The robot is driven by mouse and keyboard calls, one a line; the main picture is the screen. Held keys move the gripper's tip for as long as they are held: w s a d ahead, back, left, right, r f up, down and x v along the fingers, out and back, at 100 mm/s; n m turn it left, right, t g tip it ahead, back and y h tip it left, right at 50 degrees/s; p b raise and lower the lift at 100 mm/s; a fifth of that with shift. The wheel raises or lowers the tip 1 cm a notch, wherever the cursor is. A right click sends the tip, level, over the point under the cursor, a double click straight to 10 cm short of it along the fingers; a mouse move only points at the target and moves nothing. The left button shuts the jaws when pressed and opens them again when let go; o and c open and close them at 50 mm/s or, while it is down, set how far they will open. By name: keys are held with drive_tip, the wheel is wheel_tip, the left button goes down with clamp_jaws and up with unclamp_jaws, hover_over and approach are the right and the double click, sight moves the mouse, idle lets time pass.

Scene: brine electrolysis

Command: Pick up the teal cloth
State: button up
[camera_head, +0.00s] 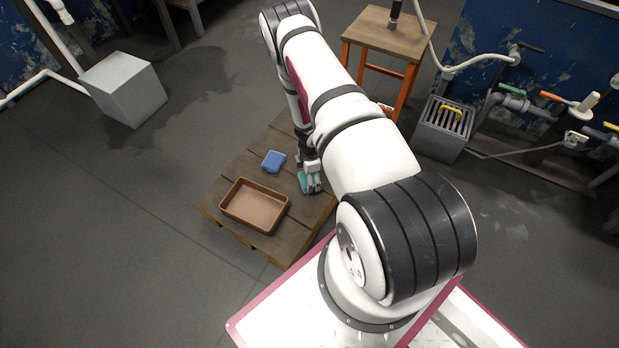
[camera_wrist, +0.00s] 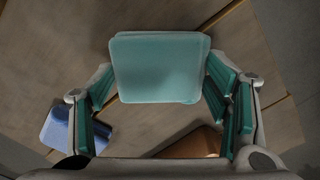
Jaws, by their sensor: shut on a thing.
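The teal cloth (camera_wrist: 160,66) is a flat, folded square in the wrist view, between the fingertips of my gripper (camera_wrist: 159,84). My gripper is shut on it, with one teal-padded finger at its left edge and one at its right. In the head view my gripper (camera_head: 310,181) is low over the right part of the wooden pallet (camera_head: 240,174). Teal shows there, but I cannot tell cloth from finger pads. Whether the cloth touches the planks is unclear.
A blue folded cloth or sponge (camera_head: 274,161) lies on the pallet, left of my gripper. A brown open tray (camera_head: 233,211) sits in front of it. A wooden stool (camera_head: 387,35) and a grey slotted bin (camera_head: 440,135) stand right of my arm.

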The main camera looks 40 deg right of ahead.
drive_tip(key=shift+r+p, duration=1)
drive_tip(key=shift+r, duration=0.6)
drive_tip(key=shift+s+r, duration=0.1)
drive_tip(key=shift+s, duration=0.05)
drive_tip(key=shift+s+d+f+b, duration=0.1)
drive_tip(key=shift+s+f+b, duration=0.1)
drive_tip(key=shift+s+b, duration=0.4)
drive_tip(key=shift+s+r+b, duration=0.15)
drive_tip(key=shift+s+b, duration=0.45)
drive_tip(key=shift+b, duration=0.05)
drive_tip(key=shift+s+b, duration=0.45)
drive_tip(key=shift+s, duration=0.55)
drive_tip(key=shift+s+r, duration=0.15)
drive_tip(key=shift+s, duration=0.2)
drive_tip(key=s+r+p, duration=0.1)
drive_tip(key=s, duration=0.9)
drive_tip(key=shift+s, duration=0.3)
drive_tip(key=shift+r, duration=0.1)
